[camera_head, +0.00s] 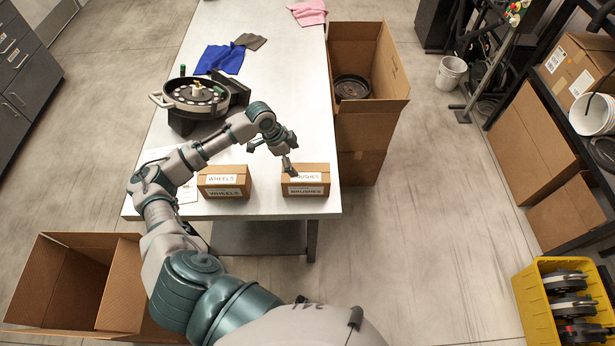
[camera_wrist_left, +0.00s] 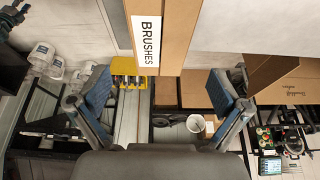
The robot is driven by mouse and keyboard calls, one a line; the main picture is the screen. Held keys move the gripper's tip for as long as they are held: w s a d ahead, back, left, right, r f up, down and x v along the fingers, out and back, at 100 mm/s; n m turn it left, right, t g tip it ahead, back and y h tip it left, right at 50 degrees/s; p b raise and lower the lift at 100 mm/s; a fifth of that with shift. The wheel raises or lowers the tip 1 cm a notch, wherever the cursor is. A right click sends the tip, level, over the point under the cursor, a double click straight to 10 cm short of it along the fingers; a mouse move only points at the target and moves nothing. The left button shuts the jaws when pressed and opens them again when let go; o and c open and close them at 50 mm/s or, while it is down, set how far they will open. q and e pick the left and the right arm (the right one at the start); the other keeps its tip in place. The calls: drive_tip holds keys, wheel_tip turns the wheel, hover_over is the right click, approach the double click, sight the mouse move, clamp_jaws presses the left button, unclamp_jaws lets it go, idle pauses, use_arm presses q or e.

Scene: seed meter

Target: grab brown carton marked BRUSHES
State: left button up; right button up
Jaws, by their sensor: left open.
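The brown carton marked BRUSHES (camera_head: 314,188) sits on the table near its front right corner. In the left wrist view the carton (camera_wrist_left: 176,40) shows at top centre, its white label side on, ahead of the gap between the fingers. My left gripper (camera_head: 271,158) is above the carton's back left part, with one finger in front of its top label and the other off to the left. In the wrist view my left gripper (camera_wrist_left: 158,92) is open with nothing between the fingertips. Contact with the carton cannot be told. My right gripper is not in view.
A similar carton marked WHEELS (camera_head: 224,182) stands left of it on the table (camera_head: 272,73). A round seed meter (camera_head: 194,95), blue cloth (camera_head: 221,58) and pink cloth (camera_head: 308,12) lie farther back. Open boxes stand right (camera_head: 366,128) and front left (camera_head: 72,282) of the table.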

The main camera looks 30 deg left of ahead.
sight(304, 171)
use_arm(q)
drive_tip(key=x, duration=0.4)
drive_tip(key=shift+f, duration=0.1)
drive_tip(key=x, duration=0.2)
drive_tip(key=p+x, duration=0.1)
drive_tip(key=shift+w+a+f, duration=0.15)
drive_tip(key=shift+w+f, duration=0.1)
drive_tip(key=shift+f, duration=0.15)
drive_tip(key=x, duration=0.3)
drive_tip(key=shift+s+d+f+p, duration=0.1)
drive_tip(key=shift+d+f+p, duration=0.15)
drive_tip(key=shift+p, duration=0.15)
drive_tip(key=shift+d+f, duration=0.2)
drive_tip(key=shift+f, duration=0.2)
drive_tip(key=shift+r, duration=0.1)
drive_tip(key=c, duration=1.4)
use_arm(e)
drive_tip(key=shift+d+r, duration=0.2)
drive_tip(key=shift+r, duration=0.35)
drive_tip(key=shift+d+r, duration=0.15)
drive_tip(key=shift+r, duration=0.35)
use_arm(q)
drive_tip(key=shift+c, duration=0.2)
